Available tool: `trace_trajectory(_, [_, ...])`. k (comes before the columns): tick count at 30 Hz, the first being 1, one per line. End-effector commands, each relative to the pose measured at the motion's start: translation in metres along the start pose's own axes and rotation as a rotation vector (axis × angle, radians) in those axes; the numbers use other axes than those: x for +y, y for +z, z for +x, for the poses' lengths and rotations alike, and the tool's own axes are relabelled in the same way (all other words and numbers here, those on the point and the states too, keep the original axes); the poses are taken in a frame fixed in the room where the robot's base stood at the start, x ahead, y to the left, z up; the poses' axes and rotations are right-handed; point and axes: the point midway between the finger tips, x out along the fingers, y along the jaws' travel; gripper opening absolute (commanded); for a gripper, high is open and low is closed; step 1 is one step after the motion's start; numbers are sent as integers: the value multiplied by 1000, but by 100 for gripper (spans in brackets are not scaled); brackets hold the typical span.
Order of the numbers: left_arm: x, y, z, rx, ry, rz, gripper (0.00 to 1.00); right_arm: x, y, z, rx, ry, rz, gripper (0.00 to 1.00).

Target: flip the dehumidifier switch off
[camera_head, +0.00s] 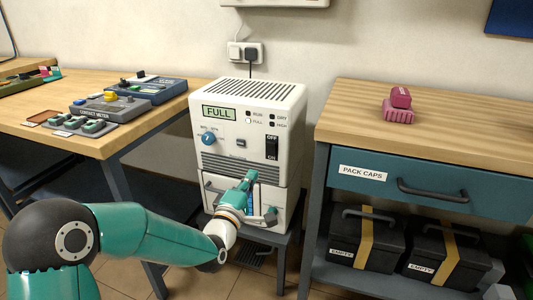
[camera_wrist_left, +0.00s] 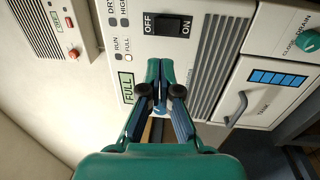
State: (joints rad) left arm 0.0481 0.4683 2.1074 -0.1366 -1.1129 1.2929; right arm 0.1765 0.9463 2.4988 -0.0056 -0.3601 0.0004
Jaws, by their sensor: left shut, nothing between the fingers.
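The dehumidifier (camera_head: 285,115) is a white box with a FULL display on a low stand between two benches. Its black rocker switch (camera_head: 271,148), marked OFF above and ON below, is on the right of its front. The switch also shows in the left wrist view (camera_wrist_left: 168,25), beyond my fingertips and uncovered; which side is pressed I cannot tell. My left gripper (camera_head: 250,176) is shut and empty, in front of the machine and below the switch in the head view. Its shut fingers also show in the left wrist view (camera_wrist_left: 156,68). My right gripper is out of view.
A blue knob (camera_head: 208,138) is left of the switch. A tank drawer with a handle (camera_wrist_left: 236,110) is below the panel. The left bench (camera_head: 90,145) holds meters; the right bench (camera_head: 440,120) holds pink pieces, with black cases (camera_head: 365,240) underneath.

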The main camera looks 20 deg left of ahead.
Motion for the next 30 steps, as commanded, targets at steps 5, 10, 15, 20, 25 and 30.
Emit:
trace_trajectory(5, [-1,0,34,0,2,0,0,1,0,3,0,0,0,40])
trace_trajectory(10, [-2,1,67,-1,1,0,0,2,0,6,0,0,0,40])
trace_trajectory(15, [-2,0,94,0,1,0,0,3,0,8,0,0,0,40])
trace_trajectory(20, [-1,0,110,0,0,0,0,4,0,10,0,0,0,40])
trace_trajectory(25, [0,0,117,0,0,0,0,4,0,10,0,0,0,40])
trace_trajectory(30, [0,-1,118,0,-1,0,0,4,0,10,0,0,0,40])
